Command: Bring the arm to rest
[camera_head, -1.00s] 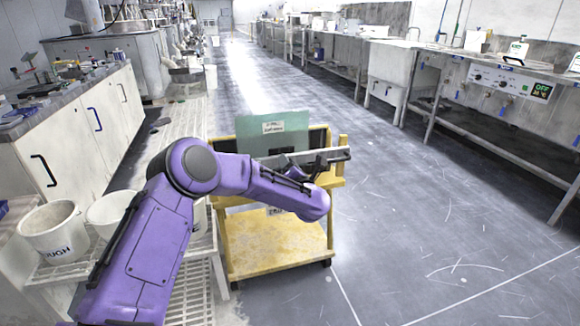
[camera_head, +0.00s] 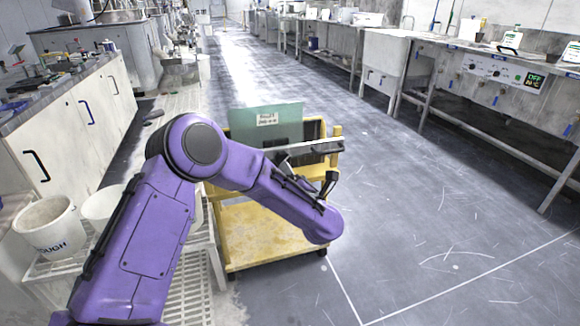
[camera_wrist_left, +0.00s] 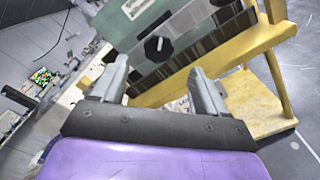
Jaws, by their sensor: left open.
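My left arm is purple and comes in from the left in the head view, bent at the elbow, its forearm over the front of a yellow cart (camera_head: 268,238). My left gripper (camera_head: 332,182) is partly hidden behind the forearm near the cart's right side. In the left wrist view the gripper (camera_wrist_left: 162,92) shows two grey fingers spread apart with nothing between them. The cart (camera_wrist_left: 262,104) stands beyond the fingers. A green labelled plate (camera_head: 268,128) stands upright on the cart; it also shows in the left wrist view (camera_wrist_left: 178,28). My right gripper is not in view.
White buckets (camera_head: 50,228) stand on a slatted rack (camera_head: 190,285) at the left. A white cabinet (camera_head: 75,130) lines the left wall. A long bench with a sink (camera_head: 388,62) runs along the right. The floor right of the cart is clear.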

